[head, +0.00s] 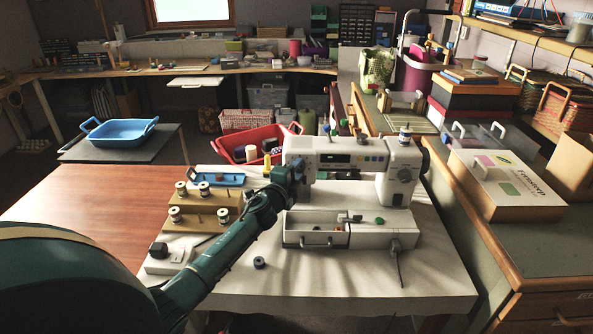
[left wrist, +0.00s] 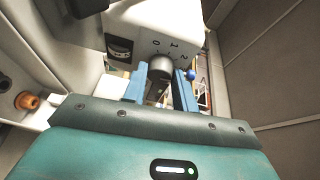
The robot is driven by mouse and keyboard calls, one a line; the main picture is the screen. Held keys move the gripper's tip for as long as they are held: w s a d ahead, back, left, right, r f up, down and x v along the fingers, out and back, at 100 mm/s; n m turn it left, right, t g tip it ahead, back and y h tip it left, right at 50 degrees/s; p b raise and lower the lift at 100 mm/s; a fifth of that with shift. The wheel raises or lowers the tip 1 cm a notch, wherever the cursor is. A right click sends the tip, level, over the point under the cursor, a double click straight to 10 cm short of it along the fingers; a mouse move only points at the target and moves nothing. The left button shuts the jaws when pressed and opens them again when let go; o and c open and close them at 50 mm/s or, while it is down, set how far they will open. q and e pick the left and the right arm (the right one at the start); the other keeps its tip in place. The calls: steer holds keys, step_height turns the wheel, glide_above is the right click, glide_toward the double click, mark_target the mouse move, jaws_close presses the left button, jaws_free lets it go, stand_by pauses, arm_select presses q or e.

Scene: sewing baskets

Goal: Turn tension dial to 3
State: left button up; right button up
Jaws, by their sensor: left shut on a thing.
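The white sewing machine (head: 405,158) stands on the pale cloth-covered table. My left gripper (head: 291,172) is at the left end of its upper arm and hides the dial there in the head view. In the left wrist view the tension dial (left wrist: 160,67) is a dark grey round knob on the white housing (left wrist: 150,22). The blue fingers of my left gripper (left wrist: 160,80) are shut on it, one on each side. My right gripper is not in view.
A spool board (head: 205,218) and a blue tray (head: 205,177) lie left of the machine. A red basket (head: 277,131) stands behind. A small dark spool (head: 259,263) lies in front. The front of the table (head: 345,275) is otherwise mostly clear.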

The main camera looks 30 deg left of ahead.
arm_select(q)
steer(key=o, duration=1)
steer(key=shift+s, duration=0.1)
steer(key=s, duration=0.4)
steer(key=s+d, duration=0.1)
steer(key=s, duration=0.3)
steer(key=s+d, duration=0.1)
steer(key=s, duration=0.3)
steer(key=shift+s+r, duration=0.15)
steer(key=shift+s, duration=0.25)
steer(key=s+d+f+n+g+h, duration=0.2)
steer(key=s+d+f+n, duration=0.2)
steer(key=s+d+f, duration=0.2)
steer(key=s+d+f+n+g+h, duration=0.2)
steer(key=s+d+f+n, duration=0.2)
steer(key=s+d, duration=0.5)
steer(key=s+d+f+n+g+h, duration=0.2)
steer(key=s+d+f+n+g, duration=0.1)
steer(key=s+d+f, duration=0.4)
steer(key=shift+s+d+f+n, duration=0.1)
steer(key=shift+d+f+n, duration=0.3)
steer(key=shift+d, duration=0.15)
steer(key=shift+s+d+f+n, duration=0.1)
steer(key=shift+d+f+n, duration=0.2)
steer(key=shift+d+n, duration=0.15)
